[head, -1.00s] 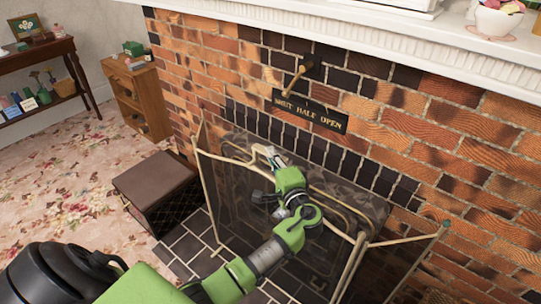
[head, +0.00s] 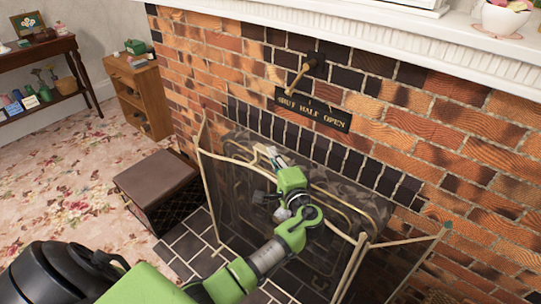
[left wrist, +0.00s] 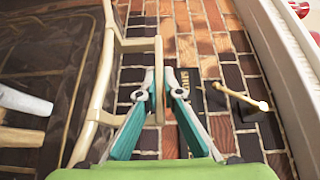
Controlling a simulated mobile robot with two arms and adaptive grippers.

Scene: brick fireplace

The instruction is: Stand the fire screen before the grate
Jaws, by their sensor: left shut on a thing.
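The fire screen (head: 232,190) is a folding dark mesh screen with pale brass-coloured frames. In the head view it stands upright in front of the fireplace, its side panels angled. My left gripper (head: 272,158) reaches over it from the front and is at its top edge. In the left wrist view my left gripper (left wrist: 163,88) is shut on the screen's pale handle bar (left wrist: 158,62). A mottled dark mass (head: 367,205) shows behind the screen in the fireplace; I cannot tell if it is the grate. My right gripper is not in view.
A brown-topped box (head: 155,182) stands left of the screen on the dark hearth tiles (head: 187,245). The brick wall carries a lever (head: 303,72) and a sign plate (head: 312,108). The mantel (head: 440,42) overhangs above. Patterned carpet (head: 75,190) is clear at left.

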